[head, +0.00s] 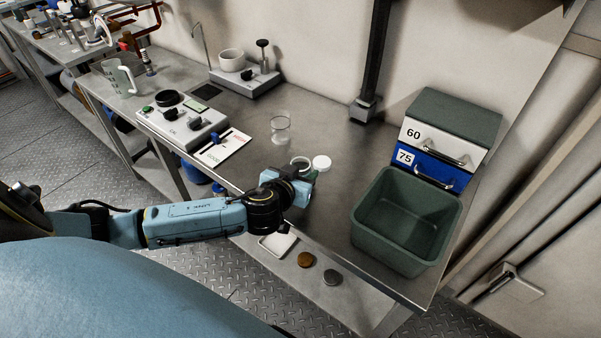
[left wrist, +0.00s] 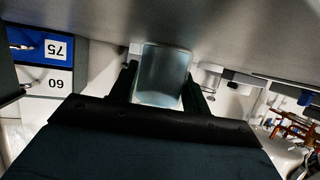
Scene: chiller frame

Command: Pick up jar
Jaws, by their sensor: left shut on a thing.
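A clear, open-topped glass jar (left wrist: 165,72) stands between the two dark fingers of my left gripper (left wrist: 160,88) in the left wrist view. The gripper is shut on it. In the head view my left gripper (head: 303,175) is over the front part of the steel bench, and the round rim of the jar (head: 300,162) shows just beyond it; the jar's lower part is mostly hidden. I cannot tell whether the jar touches the bench. Another clear glass jar (head: 280,128) stands farther back. A white round lid (head: 321,162) lies beside the gripper. My right gripper is not in view.
A green bin (head: 378,248) stands at the bench's right front, before drawers (head: 448,135) marked 60 and 75. A control box (head: 178,125) and a card (head: 225,148) lie left. A black post (head: 371,60) rises behind. The bench middle is clear.

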